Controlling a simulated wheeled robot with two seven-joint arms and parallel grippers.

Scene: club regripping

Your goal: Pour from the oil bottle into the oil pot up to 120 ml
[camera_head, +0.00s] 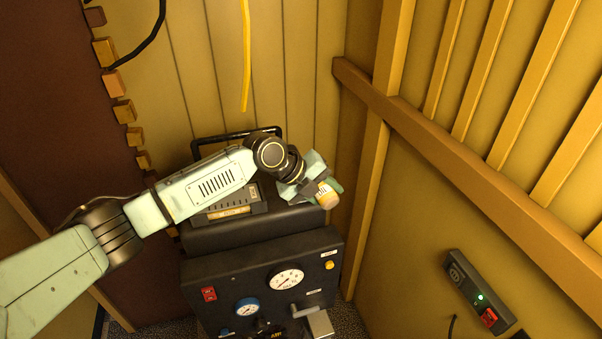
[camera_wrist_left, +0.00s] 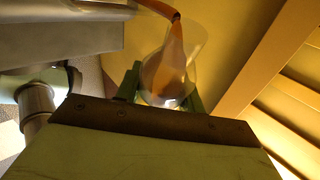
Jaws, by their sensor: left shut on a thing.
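My left gripper (camera_head: 322,188) is shut on a small amber vessel with a pale band, which I take to be the oil bottle (camera_head: 328,197). It holds it above the right end of the black machine's top. In the left wrist view the bottle (camera_wrist_left: 166,76) looks clear with amber contents, between the green fingers (camera_wrist_left: 162,88). An amber streak runs from its narrow end to the upper left; I cannot tell whether it is flowing oil or a spout. I cannot make out the oil pot or any level mark. My right gripper is not in view.
The black machine (camera_head: 262,268) has gauges, a red switch and a grey lever. A dark box with an orange strip (camera_head: 229,210) sits on its top. A wooden rail (camera_head: 470,175) and slatted wall stand close on the right. A yellow cable (camera_head: 246,60) hangs behind.

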